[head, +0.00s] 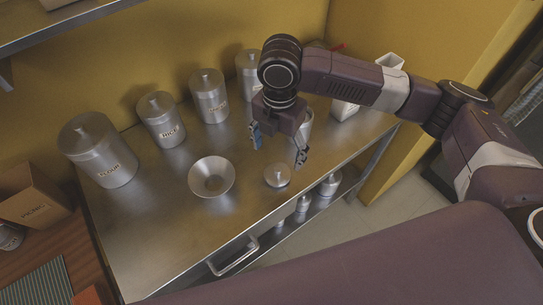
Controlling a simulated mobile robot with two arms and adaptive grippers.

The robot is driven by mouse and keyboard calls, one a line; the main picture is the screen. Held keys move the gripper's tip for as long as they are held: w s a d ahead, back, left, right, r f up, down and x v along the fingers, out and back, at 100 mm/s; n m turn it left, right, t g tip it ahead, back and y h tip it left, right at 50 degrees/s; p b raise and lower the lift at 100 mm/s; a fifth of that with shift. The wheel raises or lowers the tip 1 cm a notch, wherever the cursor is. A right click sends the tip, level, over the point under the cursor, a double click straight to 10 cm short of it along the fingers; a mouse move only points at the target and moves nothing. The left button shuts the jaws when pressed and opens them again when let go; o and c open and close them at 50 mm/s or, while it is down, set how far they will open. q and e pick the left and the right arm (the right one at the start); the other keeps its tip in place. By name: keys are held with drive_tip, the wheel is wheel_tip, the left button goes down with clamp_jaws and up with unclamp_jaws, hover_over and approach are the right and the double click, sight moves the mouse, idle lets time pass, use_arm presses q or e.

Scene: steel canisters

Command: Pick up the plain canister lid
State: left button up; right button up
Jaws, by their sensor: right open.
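The plain canister lid (277,178), a small round steel lid with a knob, lies on the steel table near its front edge. My right gripper (279,148) is open and empty, pointing down, with its two fingers apart. In the picture it is just above and behind the lid, and it does not appear to touch it. A steel canister (306,122) stands behind my right gripper and is partly hidden by it. My left gripper is not in view.
A row of lidded canisters stands along the back, including a flour one (98,155) and a rice one (162,120). A steel bowl or funnel (211,177) is left of the lid. White containers (345,108) stand at the right. The table's front centre-left is clear.

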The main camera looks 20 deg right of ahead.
sight(278, 169)
drive_tip(key=shift+s+f, duration=0.85)
drive_tip(key=shift+f, duration=0.15)
drive_tip(key=shift+w+f+p, duration=0.15)
drive_tip(key=shift+f+p, duration=0.15)
drive_tip(key=shift+f, duration=0.35)
drive_tip(key=shift+w+f+p, duration=0.15)
drive_tip(key=shift+f+p, duration=0.1)
drive_tip(key=shift+f, duration=0.35)
wheel_tip(278, 169, down, 2)
drive_tip(key=shift+w+f, duration=0.1)
drive_tip(key=shift+w, duration=0.05)
drive_tip(key=shift+f, duration=0.15)
drive_tip(key=c, duration=1.1)
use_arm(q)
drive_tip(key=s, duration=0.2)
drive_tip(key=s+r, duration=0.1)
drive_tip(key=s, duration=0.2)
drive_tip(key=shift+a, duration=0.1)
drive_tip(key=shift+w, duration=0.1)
